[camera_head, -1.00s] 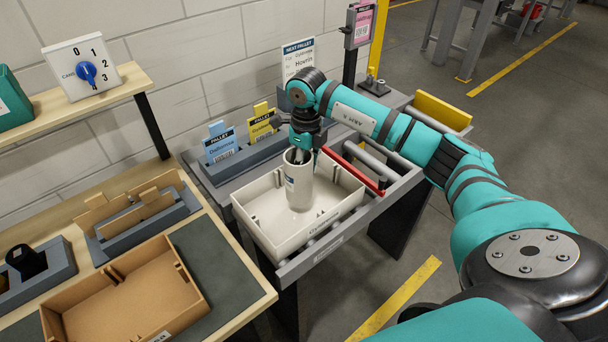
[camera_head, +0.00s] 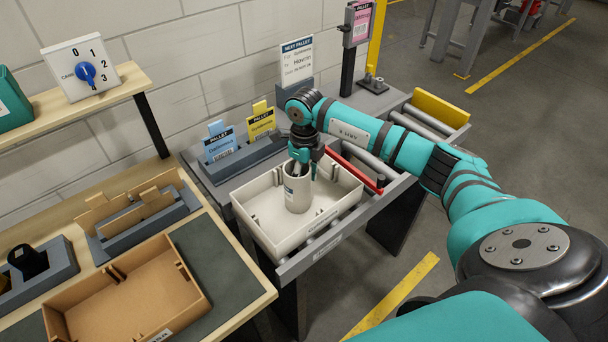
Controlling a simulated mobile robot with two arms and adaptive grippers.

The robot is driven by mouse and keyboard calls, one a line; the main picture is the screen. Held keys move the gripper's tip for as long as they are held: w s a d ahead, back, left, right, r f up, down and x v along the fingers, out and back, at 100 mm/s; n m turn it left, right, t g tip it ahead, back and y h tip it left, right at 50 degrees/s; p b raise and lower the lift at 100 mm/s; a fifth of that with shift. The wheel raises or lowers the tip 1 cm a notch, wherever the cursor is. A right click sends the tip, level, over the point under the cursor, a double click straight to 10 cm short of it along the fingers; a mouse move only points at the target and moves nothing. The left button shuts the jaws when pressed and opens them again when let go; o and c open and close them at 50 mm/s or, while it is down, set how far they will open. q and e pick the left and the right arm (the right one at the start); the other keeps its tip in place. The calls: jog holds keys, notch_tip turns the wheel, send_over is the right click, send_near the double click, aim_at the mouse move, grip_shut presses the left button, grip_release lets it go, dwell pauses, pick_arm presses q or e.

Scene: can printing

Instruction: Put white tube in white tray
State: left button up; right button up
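The white tube (camera_head: 297,194) is upright inside the white tray (camera_head: 268,236), near its middle. My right gripper (camera_head: 306,169) is at the tube's top rim, with one finger at the opening and the other outside the right wall. It appears shut on that wall, though any small gap is too fine to see. The tube's base looks at or very near the tray floor; exact contact is hard to tell. My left gripper is not in view.
The tray rests on a grey roller conveyor (camera_head: 325,240), with a red bar (camera_head: 355,167) to its right. Pallet cards (camera_head: 220,145) stand behind it. A brown tray (camera_head: 125,300) lies on the wooden table at left. A yellow block (camera_head: 440,109) sits at the conveyor's far end.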

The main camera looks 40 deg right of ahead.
jog(key=shift+r, duration=0.1)
jog(key=shift+r, duration=0.2)
notch_tip(320, 180, up, 10)
jog(key=b, duration=0.3)
jog(key=shift+r+b, duration=0.25)
jog(key=shift+b, duration=0.05)
jog(key=shift+r, duration=0.65)
